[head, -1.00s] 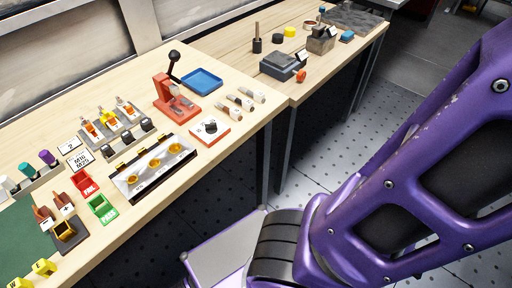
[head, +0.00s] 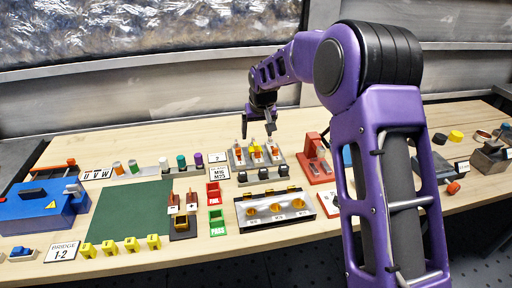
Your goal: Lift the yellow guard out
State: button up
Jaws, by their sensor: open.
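A grey rack (head: 240,166) holds three upright pieces with orange and white parts. The middle one carries a yellow part (head: 254,149), which looks like the yellow guard; it is small and partly hidden by its neighbours. My gripper (head: 260,133) points down just above the rack, over its middle. Its fingers are apart with nothing seen between them. I cannot tell whether they touch any of the pieces.
A red press (head: 316,165) stands close to the right of the rack. Black-topped blocks (head: 263,174) and a tray with yellow rings (head: 276,208) lie in front. A red bin (head: 214,195) and green bin (head: 217,222) are front left. Bare wood lies behind the rack.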

aim_at(256, 144)
jog(key=x, duration=0.9)
jog(key=shift+w+r, duration=0.2)
jog(key=shift+w, duration=0.2)
jog(key=shift+d, duration=0.1)
jog(key=c, duration=1.3)
notch_tip(256, 144, up, 10)
jog(key=shift+r, duration=0.1)
